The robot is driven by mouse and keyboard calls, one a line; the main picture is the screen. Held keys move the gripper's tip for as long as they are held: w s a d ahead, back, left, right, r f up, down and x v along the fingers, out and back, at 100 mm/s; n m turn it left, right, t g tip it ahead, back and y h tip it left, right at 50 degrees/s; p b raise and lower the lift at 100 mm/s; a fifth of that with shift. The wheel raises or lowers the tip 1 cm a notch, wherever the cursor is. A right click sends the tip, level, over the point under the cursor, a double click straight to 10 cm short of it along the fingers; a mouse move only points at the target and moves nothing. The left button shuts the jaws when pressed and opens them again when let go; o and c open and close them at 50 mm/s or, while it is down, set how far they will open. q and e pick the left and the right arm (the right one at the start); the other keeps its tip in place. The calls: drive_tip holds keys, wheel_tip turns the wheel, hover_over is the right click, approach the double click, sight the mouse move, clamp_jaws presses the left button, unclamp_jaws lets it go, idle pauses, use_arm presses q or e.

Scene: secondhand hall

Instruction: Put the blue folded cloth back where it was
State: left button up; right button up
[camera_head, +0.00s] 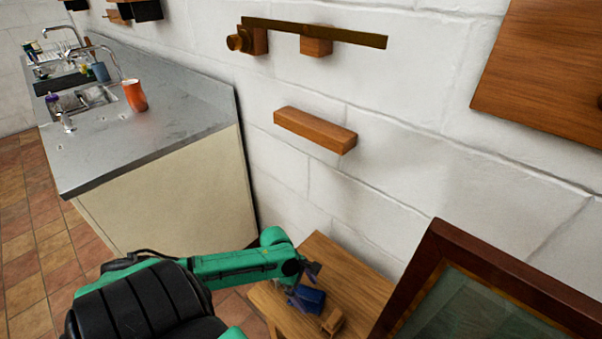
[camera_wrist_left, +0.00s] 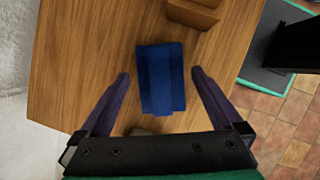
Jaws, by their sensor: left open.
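The blue folded cloth (camera_head: 309,299) lies on a small wooden table (camera_head: 350,272) against the wall. In the left wrist view the cloth (camera_wrist_left: 161,80) shows as a blue rectangle on the wood. My left gripper (camera_head: 302,280) is at the cloth. Its jaws (camera_wrist_left: 160,76) are open, with one finger on each side of the cloth and a gap on both sides. I cannot tell how far the fingertips are above the tabletop. My right gripper is in neither view.
A small wooden object (camera_head: 333,321) stands beside the cloth. A dark-framed panel (camera_head: 428,262) rises at the table's right. A grey sink counter (camera_head: 150,132) with an orange cup (camera_head: 135,96) is at left. A wooden ledge (camera_head: 315,130) is on the wall above.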

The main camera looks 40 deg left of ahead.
use_arm(q)
drive_tip(key=p+v, duration=0.3)
drive_tip(key=v, duration=0.7)
drive_tip(key=shift+r, duration=0.35)
